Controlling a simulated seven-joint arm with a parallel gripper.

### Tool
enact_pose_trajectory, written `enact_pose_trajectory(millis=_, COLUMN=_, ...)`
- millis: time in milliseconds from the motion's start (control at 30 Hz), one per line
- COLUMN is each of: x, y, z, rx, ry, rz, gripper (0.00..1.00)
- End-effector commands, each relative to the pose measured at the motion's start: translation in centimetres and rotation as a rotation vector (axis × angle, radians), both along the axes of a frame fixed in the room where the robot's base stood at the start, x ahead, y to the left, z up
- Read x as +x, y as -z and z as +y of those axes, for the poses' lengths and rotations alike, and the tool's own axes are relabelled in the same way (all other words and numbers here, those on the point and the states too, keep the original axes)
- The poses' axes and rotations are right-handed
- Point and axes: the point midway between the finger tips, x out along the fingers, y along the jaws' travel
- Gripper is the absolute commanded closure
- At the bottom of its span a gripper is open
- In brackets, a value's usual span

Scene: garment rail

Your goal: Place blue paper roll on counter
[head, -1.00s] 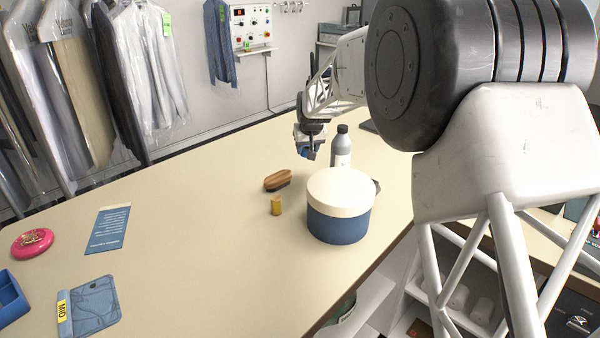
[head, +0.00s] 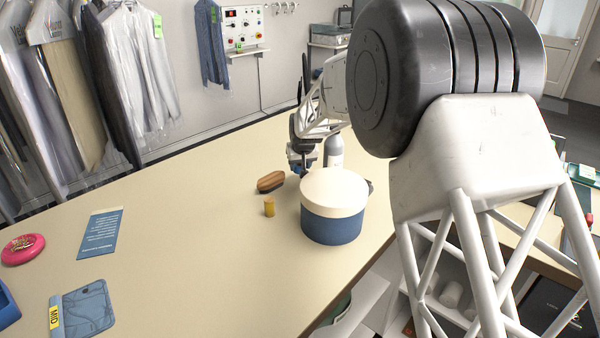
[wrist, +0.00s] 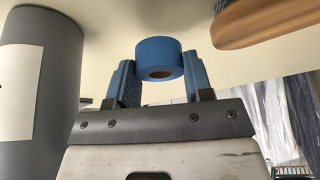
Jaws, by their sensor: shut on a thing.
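The blue paper roll (wrist: 160,60) shows in the wrist view between the two blue fingertips of my gripper (wrist: 158,75). Its round end with a brown core faces the camera. In the head view my gripper (head: 300,166) is low over the far part of the counter (head: 190,240), just left of a grey bottle. The roll cannot be made out clearly there. The pale counter surface fills the background behind the roll in the wrist view. I cannot tell whether the roll touches it.
The grey bottle (head: 334,152) stands close beside my gripper. A wooden brush (head: 270,182), a small yellow item (head: 269,207) and a round blue box with a cream lid (head: 334,222) are nearby. The counter's middle left is clear. Bagged garments (head: 120,75) hang behind.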

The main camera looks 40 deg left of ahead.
Motion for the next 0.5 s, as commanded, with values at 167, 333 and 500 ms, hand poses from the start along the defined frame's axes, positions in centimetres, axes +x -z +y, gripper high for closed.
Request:
enact_pose_trajectory(millis=167, x=0.0, y=2.3, z=0.0, rx=-0.002, ry=0.0, rz=0.001, gripper=0.79)
enact_pose_trajectory(millis=333, x=0.0, y=3.3, z=0.0, rx=-0.002, ry=0.0, rz=0.001, gripper=0.79)
enact_pose_trajectory(millis=500, x=0.0, y=3.3, z=0.0, rx=-0.001, ry=0.0, rz=0.001, gripper=0.79)
